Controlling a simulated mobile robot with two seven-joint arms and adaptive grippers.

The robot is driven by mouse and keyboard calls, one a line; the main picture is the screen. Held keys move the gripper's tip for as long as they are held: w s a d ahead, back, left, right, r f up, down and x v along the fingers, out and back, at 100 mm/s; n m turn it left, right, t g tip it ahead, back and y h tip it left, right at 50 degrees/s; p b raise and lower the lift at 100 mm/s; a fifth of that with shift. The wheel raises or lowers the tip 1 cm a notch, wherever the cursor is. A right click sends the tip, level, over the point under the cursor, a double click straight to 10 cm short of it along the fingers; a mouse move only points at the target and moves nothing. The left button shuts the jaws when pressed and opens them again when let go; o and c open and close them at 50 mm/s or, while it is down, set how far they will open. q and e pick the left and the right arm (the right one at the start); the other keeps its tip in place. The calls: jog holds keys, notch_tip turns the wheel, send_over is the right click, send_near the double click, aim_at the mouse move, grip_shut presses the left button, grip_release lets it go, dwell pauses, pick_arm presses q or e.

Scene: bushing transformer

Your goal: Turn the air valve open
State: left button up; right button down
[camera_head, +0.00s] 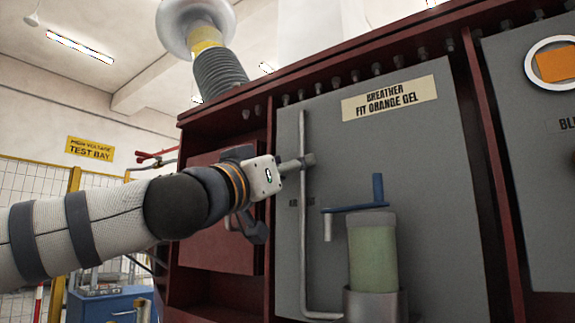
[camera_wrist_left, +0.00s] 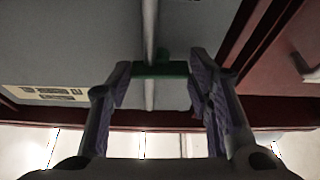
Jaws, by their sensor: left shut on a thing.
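The air valve (camera_head: 308,160) is on the thin vertical grey pipe (camera_head: 303,240) on the grey breather panel. In the left wrist view a green valve handle (camera_wrist_left: 165,69) lies crosswise over the pipe. My left gripper (camera_head: 290,166) reaches it from the left in the head view. In the left wrist view its two fingers (camera_wrist_left: 160,72) stand at either end of the green handle, and it is shut on it. The handle is hidden behind the gripper in the head view. My right gripper is in neither view.
A breather canister (camera_head: 371,255) of pale green gel, with a blue lever (camera_head: 355,208) on top, stands right of the pipe. A dark red frame (camera_head: 270,170) borders the panel. A ribbed bushing (camera_head: 219,72) rises above. A blue cabinet (camera_head: 108,305) is low at left.

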pick_arm(q)
jog(key=n+y+p, duration=0.2)
jog(key=n+p, duration=0.1)
jog(key=n, duration=0.2)
jog(key=r+n+y+p, duration=0.1)
jog(key=n+y+p, duration=0.2)
jog(key=n, duration=0.3)
jog(key=s+r+n+y+p, duration=0.1)
jog(key=n+y+p, duration=0.1)
jog(key=n+p, duration=0.2)
jog(key=shift+d+n+t, duration=0.3)
jog(key=shift+n, duration=0.8)
jog(key=shift+w+f+n+g+y+p, duration=0.2)
jog(key=shift+n+g+y+p, duration=0.3)
jog(key=shift+n, duration=0.6)
jog(key=shift+f+n+y, duration=0.15)
jog(key=shift+n+y, duration=0.15)
jog(key=shift+n, duration=0.6)
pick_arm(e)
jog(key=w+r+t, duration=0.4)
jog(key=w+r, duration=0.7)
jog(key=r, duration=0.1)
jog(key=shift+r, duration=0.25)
pick_arm(q)
jog(key=shift+g, duration=0.3)
jog(key=o, duration=1.1)
jog(key=shift+f, duration=0.1)
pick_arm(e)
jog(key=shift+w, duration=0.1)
